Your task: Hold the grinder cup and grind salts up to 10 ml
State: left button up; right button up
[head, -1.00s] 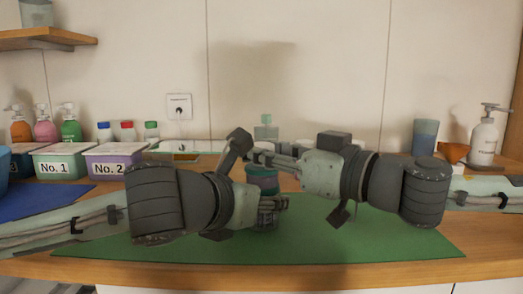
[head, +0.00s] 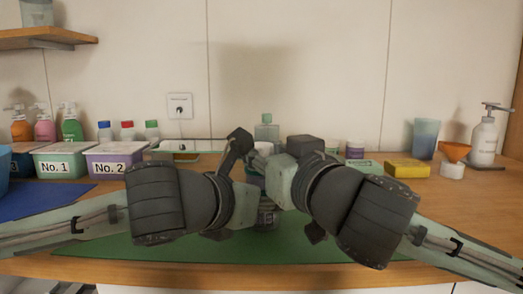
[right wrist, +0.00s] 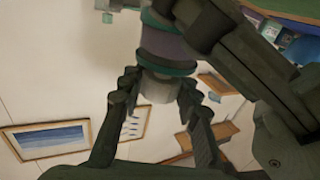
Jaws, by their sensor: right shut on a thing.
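The grinder cup (head: 266,219) stands upright between my two grippers above the green mat, mostly covered by them in the head view. Its purple body with teal rings (right wrist: 165,48) and its pale grey end show in the right wrist view. My right gripper (head: 262,163) is shut on the grinder's upper end; in the right wrist view its fingers (right wrist: 157,94) lie on either side of the pale end. My left gripper (head: 262,208) is at the lower part of the grinder. Its fingers are largely hidden, so its grip cannot be told. The salt level is not visible.
The green mat (head: 150,247) lies under both arms. Boxes No. 1 (head: 60,160) and No. 2 (head: 115,160) stand left. A yellow sponge-like block (head: 407,169), a blue cup (head: 425,139) and a pump bottle (head: 486,140) stand right.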

jog(key=shift+d+m+h, duration=0.2)
jog(key=shift+m+h, duration=0.2)
jog(key=shift+h, duration=0.1)
dwell(1.2)
jog(key=o, duration=1.2)
jog(key=shift+a+r+n+y, duration=0.1)
jog(key=shift+a+n+y, duration=0.05)
jog(key=shift+n+y, duration=0.2)
